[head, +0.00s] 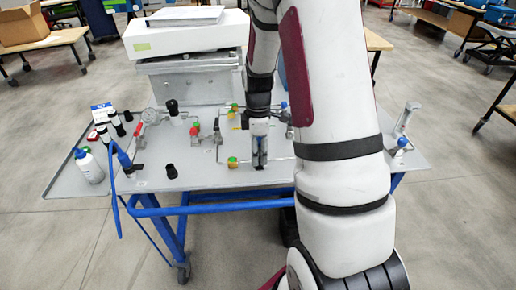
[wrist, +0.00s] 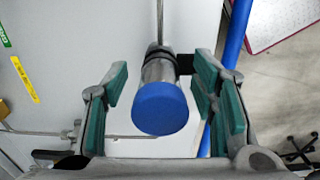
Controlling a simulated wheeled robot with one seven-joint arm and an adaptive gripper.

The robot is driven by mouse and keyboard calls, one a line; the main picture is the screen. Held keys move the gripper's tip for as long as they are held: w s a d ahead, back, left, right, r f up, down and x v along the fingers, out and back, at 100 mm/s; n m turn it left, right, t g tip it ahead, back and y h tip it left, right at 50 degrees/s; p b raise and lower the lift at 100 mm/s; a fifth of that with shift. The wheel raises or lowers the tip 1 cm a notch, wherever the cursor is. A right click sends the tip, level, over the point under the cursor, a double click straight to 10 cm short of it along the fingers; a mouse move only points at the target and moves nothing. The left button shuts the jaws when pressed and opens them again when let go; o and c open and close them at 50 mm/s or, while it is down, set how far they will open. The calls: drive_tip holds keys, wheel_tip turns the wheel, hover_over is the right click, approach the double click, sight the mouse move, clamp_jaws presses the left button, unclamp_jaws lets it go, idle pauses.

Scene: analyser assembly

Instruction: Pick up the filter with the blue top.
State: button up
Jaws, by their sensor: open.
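The filter with the blue top (wrist: 160,108) is in the middle of the wrist view, a metal cylinder with a round blue cap facing the camera. My gripper (wrist: 163,95) is open, with green-padded fingers to the left and right of the filter. A gap shows on the left; on the right the filter's body is close to the pads, and I cannot tell whether they touch. In the head view my gripper (head: 260,160) points down over the grey table, and I cannot make out this filter there.
The grey table (head: 205,178) has a blue frame. Thin pipes, valves and black-capped fittings (head: 172,108) stand on it. A white bottle (head: 88,166) stands at its left end. A white machine (head: 185,38) stands at the back. My arm hides part of the table's right side.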

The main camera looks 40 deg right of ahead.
clamp_jaws()
